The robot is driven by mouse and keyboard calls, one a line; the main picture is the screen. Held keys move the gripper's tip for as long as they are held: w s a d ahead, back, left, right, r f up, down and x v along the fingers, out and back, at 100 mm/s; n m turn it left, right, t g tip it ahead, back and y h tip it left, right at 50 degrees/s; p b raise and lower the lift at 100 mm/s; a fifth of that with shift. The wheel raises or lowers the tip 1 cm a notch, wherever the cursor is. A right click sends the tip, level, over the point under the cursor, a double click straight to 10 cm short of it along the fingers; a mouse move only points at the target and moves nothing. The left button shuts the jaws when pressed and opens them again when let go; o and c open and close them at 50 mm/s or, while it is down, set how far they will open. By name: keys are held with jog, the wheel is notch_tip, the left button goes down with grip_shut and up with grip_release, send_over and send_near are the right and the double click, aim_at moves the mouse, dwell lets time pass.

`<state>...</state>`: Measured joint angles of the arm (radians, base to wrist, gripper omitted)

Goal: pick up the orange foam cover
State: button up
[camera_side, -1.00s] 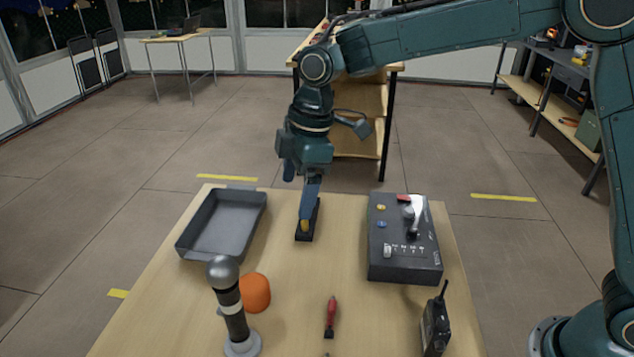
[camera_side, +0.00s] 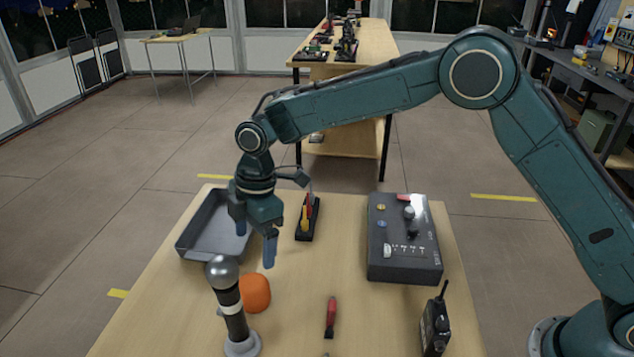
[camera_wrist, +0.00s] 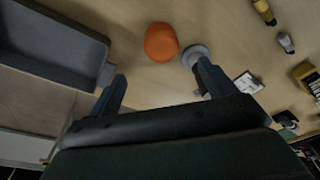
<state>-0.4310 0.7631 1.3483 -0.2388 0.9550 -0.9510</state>
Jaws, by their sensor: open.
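The orange foam cover (camera_side: 255,293) is a rounded orange piece on the wooden table, just right of and partly behind the microphone (camera_side: 231,305) in the side view. In the wrist view the orange foam cover (camera_wrist: 161,42) lies beyond my fingertips, near the top middle, beside a round grey base. My gripper (camera_side: 254,240) hangs above the table, farther back than the cover and near the tray's right edge. Its fingers are apart and empty. The wrist view also shows the open fingers of my gripper (camera_wrist: 160,85).
A grey tray (camera_side: 187,246) lies at the back left. A black holder with coloured tools (camera_side: 307,218) stands behind the gripper. A control box (camera_side: 405,262) is at right, a red-handled tool (camera_side: 331,316) and a radio (camera_side: 436,325) in front. The table's middle is clear.

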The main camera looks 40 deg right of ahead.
aim_at(253, 281)
jog(key=f, duration=0.5)
jog(key=a+f, duration=0.1)
jog(key=f, duration=0.1)
jog(key=shift+f, duration=0.15)
jog(key=shift+s+a+f, duration=0.1)
jog(key=shift+a+f, duration=0.15)
jog(key=shift+f, duration=1)
jog(key=shift+a+f, duration=0.25)
jog(key=shift+f, duration=1)
jog(key=c, duration=1)
jog(key=shift+r, duration=0.15)
notch_tip(253, 281, up, 20)
jog(key=shift+f, duration=0.1)
